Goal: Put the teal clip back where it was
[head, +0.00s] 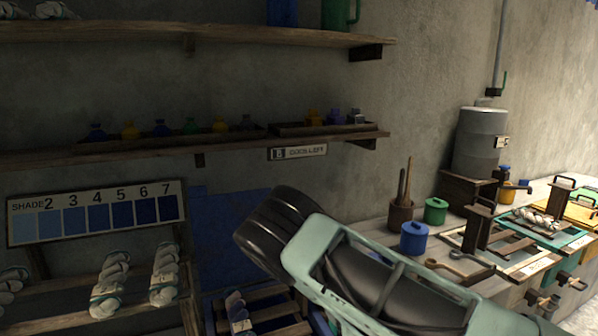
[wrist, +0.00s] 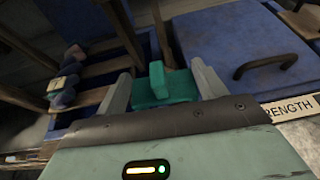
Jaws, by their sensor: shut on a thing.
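The teal clip (wrist: 165,88) is between the two fingers of my gripper (wrist: 163,84) in the wrist view. My gripper is shut on it. An upright tab on the clip's body points away from my wrist, and its lower part is hidden by my gripper body. In the head view my arm covers the area near my gripper, and neither the clip nor the fingers can be made out there.
The wrist view shows a blue lid (wrist: 220,35) with a dark handle (wrist: 265,62), and a slatted wooden rack (wrist: 100,68) holding a tagged skein (wrist: 62,88). In the head view, a shade board (head: 100,212) hangs left and a cluttered bench (head: 375,232) stands right.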

